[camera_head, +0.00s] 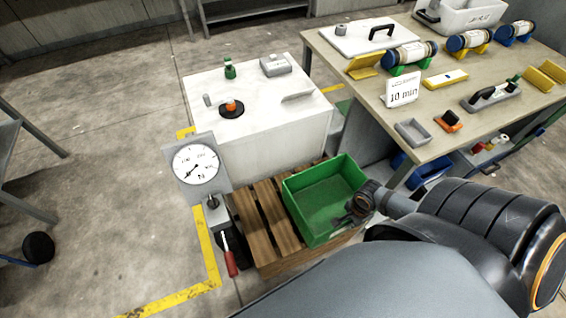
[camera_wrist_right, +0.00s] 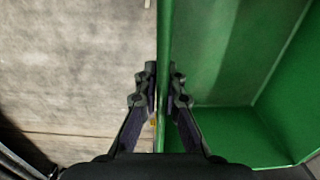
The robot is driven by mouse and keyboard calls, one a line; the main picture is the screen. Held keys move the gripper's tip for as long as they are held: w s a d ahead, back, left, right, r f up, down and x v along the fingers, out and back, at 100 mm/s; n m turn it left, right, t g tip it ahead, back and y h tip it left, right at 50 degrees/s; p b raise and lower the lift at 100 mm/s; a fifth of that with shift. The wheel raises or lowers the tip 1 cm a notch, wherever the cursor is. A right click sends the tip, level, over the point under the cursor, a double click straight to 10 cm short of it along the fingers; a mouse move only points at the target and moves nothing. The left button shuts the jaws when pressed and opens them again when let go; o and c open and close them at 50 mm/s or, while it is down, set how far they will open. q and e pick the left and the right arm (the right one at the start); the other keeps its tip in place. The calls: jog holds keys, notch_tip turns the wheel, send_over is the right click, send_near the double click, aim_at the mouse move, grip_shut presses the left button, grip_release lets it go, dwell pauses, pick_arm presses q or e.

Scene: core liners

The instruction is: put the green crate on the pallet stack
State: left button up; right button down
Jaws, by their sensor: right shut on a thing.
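The green crate (camera_head: 318,194) is open-topped and empty, and appears about level. In the head view it is over the right part of the wooden pallet stack (camera_head: 262,215); I cannot tell whether it rests on the boards or hangs slightly above them. My right gripper (camera_head: 352,212) is at the crate's near right side. In the right wrist view, the fingers of the right gripper (camera_wrist_right: 162,85) are on both sides of the crate wall (camera_wrist_right: 163,40), shut on it. The crate's inside lies to the right of the fingers. My left gripper is not in view.
A white cabinet (camera_head: 255,140) stands behind the pallets. A dial gauge (camera_head: 196,165) with a red-handled lever (camera_head: 230,260) stands at their left. A workbench (camera_head: 360,75) with tubes and trays is at the right. Yellow tape (camera_head: 208,255) marks the floor; the left floor is mostly clear.

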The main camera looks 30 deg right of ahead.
jog(key=shift+r+m, duration=0.1)
jog(key=shift+m, duration=0.2)
jog(key=w, duration=0.1)
jog(key=w+a+f+b, duration=0.1)
jog(key=f+b, duration=0.1)
jog(key=shift+w+a, duration=0.3)
jog(key=shift+w, duration=0.1)
jog(key=b, duration=0.2)
send_over(311, 214)
jog(key=s+d, duration=0.2)
jog(key=s, duration=0.1)
jog(key=f, duration=0.3)
jog(key=shift+s+a, duration=0.1)
jog(key=shift+s, duration=0.1)
jog(key=w+f, duration=0.1)
jog(key=w+a+f+b, duration=0.1)
jog(key=f, duration=0.2)
jog(key=shift+w+a+b, duration=0.15)
jog(key=shift+w+b, duration=0.15)
jog(key=shift+w, duration=0.1)
jog(key=shift+w+a+f, duration=0.15)
jog(key=shift+w+f, duration=0.15)
jog(key=shift+f, duration=0.05)
notch_tip(311, 214, down, 3)
jog(key=shift+w+f+b, duration=0.15)
jog(key=shift+b, duration=0.4)
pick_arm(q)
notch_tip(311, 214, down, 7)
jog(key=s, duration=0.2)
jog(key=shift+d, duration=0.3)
